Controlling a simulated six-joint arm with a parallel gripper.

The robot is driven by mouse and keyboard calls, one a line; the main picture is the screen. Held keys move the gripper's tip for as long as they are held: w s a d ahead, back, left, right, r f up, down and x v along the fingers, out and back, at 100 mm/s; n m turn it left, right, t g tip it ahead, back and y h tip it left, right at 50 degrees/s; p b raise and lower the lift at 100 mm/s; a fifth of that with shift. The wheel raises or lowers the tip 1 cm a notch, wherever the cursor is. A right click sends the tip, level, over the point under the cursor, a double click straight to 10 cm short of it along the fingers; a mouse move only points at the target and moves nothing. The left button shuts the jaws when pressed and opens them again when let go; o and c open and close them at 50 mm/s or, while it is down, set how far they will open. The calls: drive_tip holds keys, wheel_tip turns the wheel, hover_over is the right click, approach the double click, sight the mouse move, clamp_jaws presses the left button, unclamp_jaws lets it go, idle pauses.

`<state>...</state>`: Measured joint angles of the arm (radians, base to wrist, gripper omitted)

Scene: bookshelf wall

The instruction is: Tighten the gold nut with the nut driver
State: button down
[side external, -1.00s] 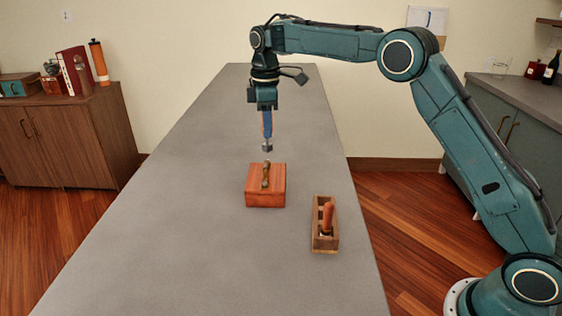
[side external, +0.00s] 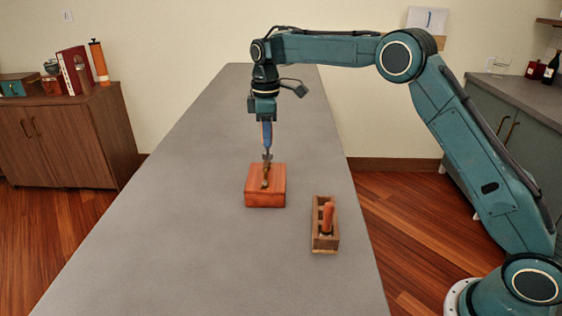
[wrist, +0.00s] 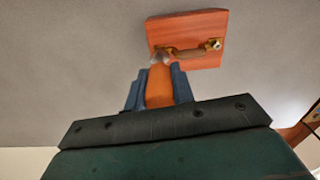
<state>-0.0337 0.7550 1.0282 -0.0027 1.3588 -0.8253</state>
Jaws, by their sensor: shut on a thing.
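My gripper (side external: 267,142) is shut on the orange handle of the nut driver, which points down. In the wrist view, the blue jaws of my gripper (wrist: 158,85) flank the orange handle (wrist: 159,88). The driver's grey metal end (side external: 267,156) is over the far part of the red-brown wooden block (side external: 265,199). A brass-coloured piece (side external: 265,180) lies along the block's top. In the wrist view, a gold nut-like part (wrist: 214,44) shows at its right end; the driver's end is at its left end. Whether the socket touches or covers a nut there I cannot tell.
The table is clear left of the block. A cabinet (side external: 75,150) stands at the left.

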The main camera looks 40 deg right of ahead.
drive_tip(key=shift+f+m, duration=0.3)
drive_tip(key=shift+f, duration=0.6)
drive_tip(key=m, duration=1.7)
drive_tip(key=shift+m, duration=0.3)
drive_tip(key=shift+n, duration=0.7)
drive_tip(key=shift+r, duration=0.2)
